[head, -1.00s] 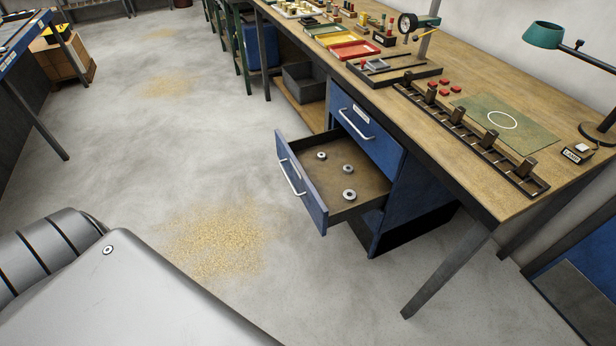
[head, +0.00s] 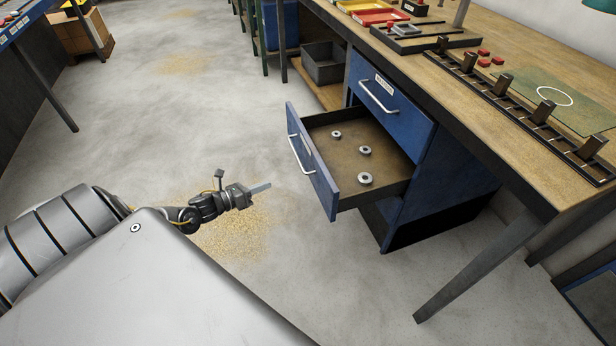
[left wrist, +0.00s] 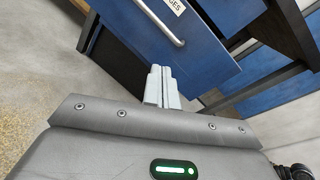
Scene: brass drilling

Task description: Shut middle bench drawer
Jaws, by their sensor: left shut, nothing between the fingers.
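The open blue bench drawer (head: 325,190) stands pulled out below a shut drawer (head: 410,125), with several silver rings, three of them visible, on its brown floor (head: 340,150). Its bar handle (head: 300,154) is on the outer face. My left gripper (head: 268,187) is shut and empty, to the left of the drawer front and apart from it. In the left wrist view its pale fingers (left wrist: 162,70) point toward a blue drawer front (left wrist: 195,45) with a bar handle and a label ending in "GES". My right gripper is not in view.
The wooden bench top (head: 480,95) carries a black rack (head: 520,105), red blocks and a green mat (head: 560,100). A bench leg (head: 480,270) slants down at the right. A grey bin (head: 325,62) sits on a low shelf. Floor left of the drawer is clear, with scattered shavings (head: 235,235).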

